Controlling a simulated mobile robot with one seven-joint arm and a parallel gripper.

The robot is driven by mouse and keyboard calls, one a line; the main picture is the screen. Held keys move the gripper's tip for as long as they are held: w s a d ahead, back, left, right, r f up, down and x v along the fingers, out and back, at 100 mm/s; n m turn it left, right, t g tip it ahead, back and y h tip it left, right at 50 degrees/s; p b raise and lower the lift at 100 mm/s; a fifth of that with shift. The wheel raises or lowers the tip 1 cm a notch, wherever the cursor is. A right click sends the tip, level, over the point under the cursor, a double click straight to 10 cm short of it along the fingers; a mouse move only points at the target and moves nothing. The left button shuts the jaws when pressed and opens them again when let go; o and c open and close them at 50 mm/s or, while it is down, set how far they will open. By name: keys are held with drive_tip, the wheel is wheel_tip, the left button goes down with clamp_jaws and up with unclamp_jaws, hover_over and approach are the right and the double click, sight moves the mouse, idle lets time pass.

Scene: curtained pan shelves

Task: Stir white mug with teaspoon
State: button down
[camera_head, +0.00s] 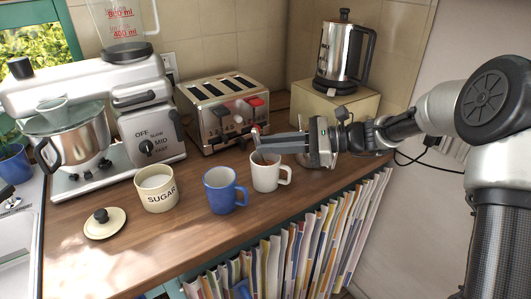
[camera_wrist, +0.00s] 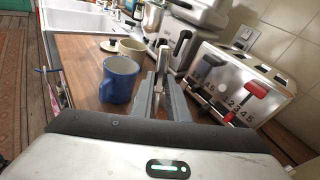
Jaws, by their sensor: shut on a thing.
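The white mug (camera_head: 267,175) stands upright on the wooden counter in the head view, its handle toward the right. My gripper (camera_head: 262,143) reaches in from the right, its fingers level just above the mug's rim. It is shut on the teaspoon (camera_wrist: 163,58), whose upper end shows between the fingertips (camera_wrist: 161,78) in the wrist view. The spoon's lower part seems to reach down into the mug, but fingers and rim hide most of it. I cannot tell whether it touches the mug's wall. The white mug is hidden behind my gripper in the wrist view.
A blue mug (camera_head: 221,191) stands just left of the white mug. Further left are the sugar pot (camera_head: 156,190), its lid (camera_head: 105,223) and a stand mixer (camera_head: 150,130). A toaster (camera_head: 225,110) stands close behind. The kettle (camera_head: 344,55) is on a box. The counter's front edge is near.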

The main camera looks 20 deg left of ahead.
wheel_tip(320, 180, up, 12)
drive_tip(key=p, duration=1)
drive_tip(key=shift+s+f+p, duration=0.25)
drive_tip(key=shift+s+p, duration=0.05)
drive_tip(key=shift+p, duration=0.05)
idle(0.9)
